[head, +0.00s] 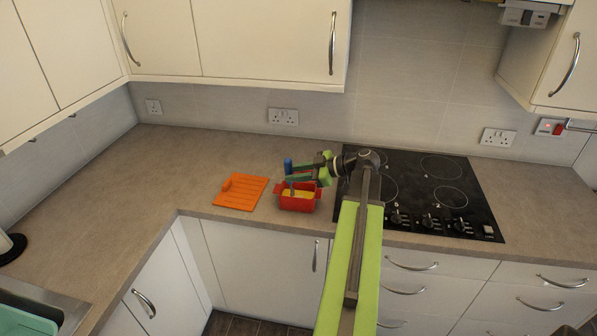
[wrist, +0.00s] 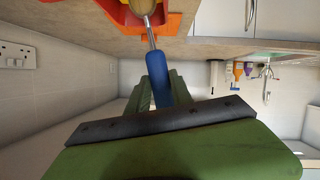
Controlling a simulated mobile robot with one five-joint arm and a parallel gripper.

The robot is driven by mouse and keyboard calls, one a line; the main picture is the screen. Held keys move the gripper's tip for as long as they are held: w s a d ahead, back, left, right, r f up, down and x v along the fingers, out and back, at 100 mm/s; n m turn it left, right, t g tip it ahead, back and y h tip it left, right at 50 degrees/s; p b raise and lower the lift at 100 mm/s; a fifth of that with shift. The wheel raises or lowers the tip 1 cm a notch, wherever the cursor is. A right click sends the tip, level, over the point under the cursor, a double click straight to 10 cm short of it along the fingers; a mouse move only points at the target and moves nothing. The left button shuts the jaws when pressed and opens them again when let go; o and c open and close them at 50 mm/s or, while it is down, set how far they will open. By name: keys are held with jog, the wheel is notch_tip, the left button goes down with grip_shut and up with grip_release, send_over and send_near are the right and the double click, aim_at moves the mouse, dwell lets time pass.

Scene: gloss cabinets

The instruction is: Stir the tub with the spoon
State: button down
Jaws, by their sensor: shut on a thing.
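A red tub (head: 298,205) with side handles and yellow contents stands on the worktop, left of the hob. My gripper (head: 293,174) is above the tub and shut on the spoon. The spoon's blue handle (head: 288,165) sticks up between the fingers. In the wrist view the blue handle (wrist: 157,75) leads to a thin metal shaft that reaches into the tub (wrist: 176,24). The spoon's metal end shows against the yellow contents; how deep it sits cannot be told.
An orange ribbed board (head: 240,192) lies flat just left of the tub. A black hob (head: 435,190) is to the right. Wall cabinets (head: 265,38) hang above.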

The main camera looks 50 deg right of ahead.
jog(key=shift+s+d, duration=0.45)
jog(key=shift+d, duration=0.4)
dwell(0.4)
